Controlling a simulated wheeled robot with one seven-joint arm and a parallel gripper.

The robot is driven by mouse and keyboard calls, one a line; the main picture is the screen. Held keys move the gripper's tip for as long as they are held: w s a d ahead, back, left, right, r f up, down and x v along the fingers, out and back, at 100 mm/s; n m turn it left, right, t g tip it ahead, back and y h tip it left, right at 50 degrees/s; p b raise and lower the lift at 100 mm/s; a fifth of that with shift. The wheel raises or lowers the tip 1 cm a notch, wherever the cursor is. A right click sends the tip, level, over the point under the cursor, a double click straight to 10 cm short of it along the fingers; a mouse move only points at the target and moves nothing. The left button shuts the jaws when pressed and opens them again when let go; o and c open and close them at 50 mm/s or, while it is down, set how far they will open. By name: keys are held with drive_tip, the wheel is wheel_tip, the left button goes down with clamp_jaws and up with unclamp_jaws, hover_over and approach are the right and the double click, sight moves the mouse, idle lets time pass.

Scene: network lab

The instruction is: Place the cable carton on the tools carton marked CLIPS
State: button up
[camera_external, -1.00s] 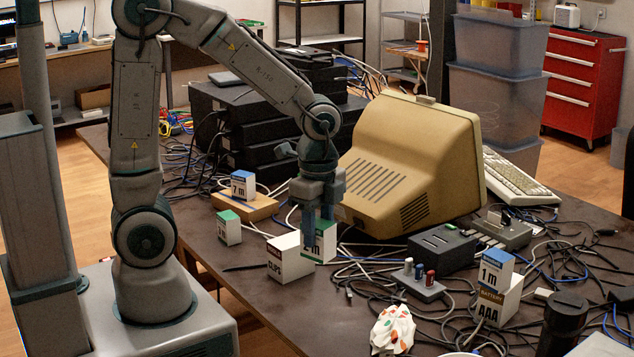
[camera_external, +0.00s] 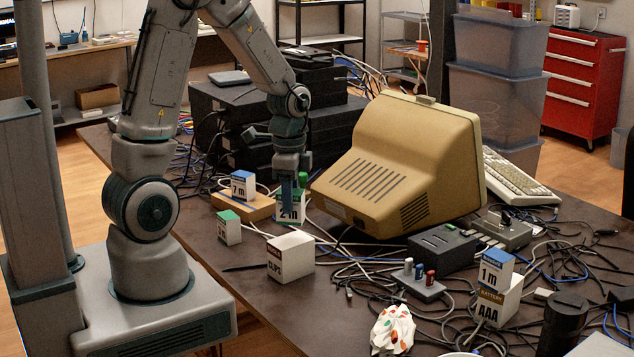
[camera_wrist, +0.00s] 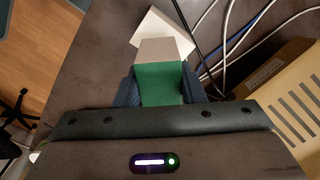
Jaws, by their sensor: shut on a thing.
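My gripper (camera_external: 291,190) is shut on a white cable carton marked 2 m (camera_external: 291,212) with a green top. It points down and holds the carton behind the CLIPS carton in the external view. In the wrist view the held carton's green part (camera_wrist: 160,85) lies between my fingers. The tools carton marked CLIPS (camera_external: 292,257) is white with a red band and stands upright on the table, apart from the held carton. A white surface (camera_wrist: 150,26) beyond the held carton in the wrist view looks like its top. The gap below the held carton is hard to judge.
A small green-topped carton (camera_external: 229,229) stands left of the CLIPS carton. A 7 m carton (camera_external: 243,184) sits on a wooden block (camera_external: 258,208). A beige monitor (camera_external: 400,170) is close on the right. Cables lie around. A 1 m carton (camera_external: 495,268) rests on an AAA battery carton (camera_external: 500,302).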

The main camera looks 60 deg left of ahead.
drive_tip(key=shift+a+f, duration=0.25)
drive_tip(key=shift+f, duration=0.2)
drive_tip(key=shift+w+f, duration=0.1)
drive_tip(key=shift+f, duration=1.65)
drive_tip(key=shift+f, duration=0.15)
drive_tip(key=o, duration=1.1)
drive_tip(key=shift+c, duration=0.2)
